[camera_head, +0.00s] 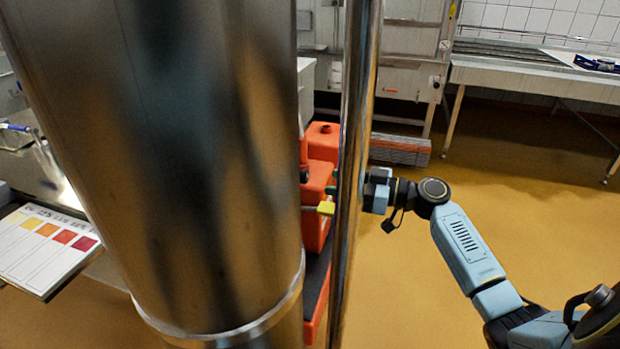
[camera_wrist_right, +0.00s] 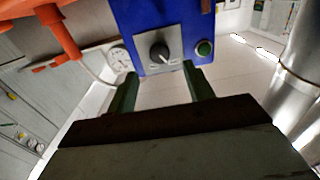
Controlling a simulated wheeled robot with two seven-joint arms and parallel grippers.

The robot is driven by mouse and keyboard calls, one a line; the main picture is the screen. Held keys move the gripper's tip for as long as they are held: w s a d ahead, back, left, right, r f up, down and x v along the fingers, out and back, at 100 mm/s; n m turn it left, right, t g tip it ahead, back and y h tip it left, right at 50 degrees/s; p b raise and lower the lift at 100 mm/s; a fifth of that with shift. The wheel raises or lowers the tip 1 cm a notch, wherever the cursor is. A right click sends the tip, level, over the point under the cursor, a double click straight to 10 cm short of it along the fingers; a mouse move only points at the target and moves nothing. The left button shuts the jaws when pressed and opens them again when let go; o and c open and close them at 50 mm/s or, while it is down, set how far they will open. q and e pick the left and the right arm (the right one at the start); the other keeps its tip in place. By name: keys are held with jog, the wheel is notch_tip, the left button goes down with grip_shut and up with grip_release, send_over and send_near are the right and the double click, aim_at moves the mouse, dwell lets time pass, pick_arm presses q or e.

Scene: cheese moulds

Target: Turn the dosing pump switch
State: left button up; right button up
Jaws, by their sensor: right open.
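The pump switch is a dark knob (camera_wrist_right: 159,52) on a grey plate on the front of a blue box (camera_wrist_right: 190,22), seen in the right wrist view. Whether a finger touches the box, I cannot tell. In the head view the right gripper (camera_head: 376,191) is beside a thin shiny pole, which hides part of it. The knob is not visible there. My left gripper is not in view.
Orange equipment (camera_head: 318,178) stands behind the thin pole (camera_head: 355,150), with a small yellow piece (camera_head: 326,208) in front of it. A large metal cylinder (camera_head: 215,170) blocks much of the head view. A long table (camera_head: 535,75) stands back right; the floor between is clear.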

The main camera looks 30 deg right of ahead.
aim_at(308, 177)
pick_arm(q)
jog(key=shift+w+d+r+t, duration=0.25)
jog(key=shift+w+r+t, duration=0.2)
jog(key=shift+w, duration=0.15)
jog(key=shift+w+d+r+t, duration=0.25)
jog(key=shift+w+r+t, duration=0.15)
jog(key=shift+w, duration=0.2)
pick_arm(e)
jog(key=x, duration=0.7)
jog(key=c, duration=1)
jog(key=shift+o, duration=0.2)
